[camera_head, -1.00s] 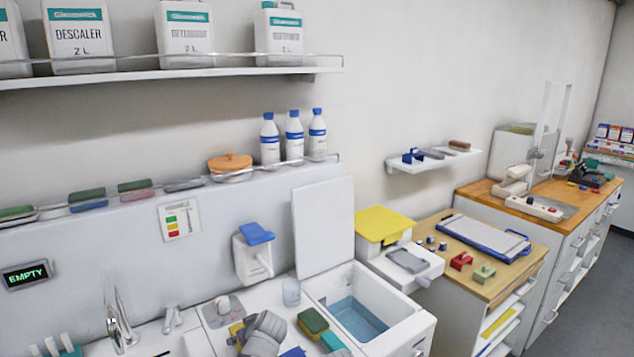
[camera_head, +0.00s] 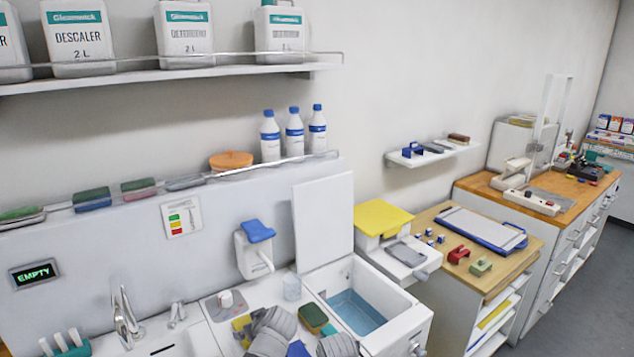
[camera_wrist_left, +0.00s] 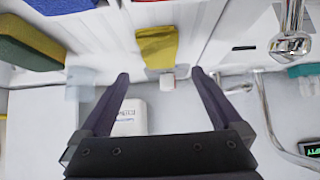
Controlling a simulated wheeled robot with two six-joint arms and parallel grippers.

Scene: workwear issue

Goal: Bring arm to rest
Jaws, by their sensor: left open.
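My left gripper (camera_wrist_left: 160,75) shows in the left wrist view with its two dark fingers spread apart. Nothing is between the fingers. Beyond the tips are a yellow cloth (camera_wrist_left: 158,45) and a small white and red knob (camera_wrist_left: 167,80), both apart from the fingers. In the head view, grey rounded parts at the bottom edge, in front of the counter, look like my arm links; no fingers can be made out there. My right gripper is not seen.
The sink tap (camera_head: 125,318) stands at left on the counter. A green-yellow sponge (camera_head: 313,319) and clear cup (camera_head: 291,287) are close to the grey parts. An open white basin (camera_head: 400,311) holds water. A wall dispenser (camera_head: 254,252) and bottle shelf (camera_head: 190,70) are behind.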

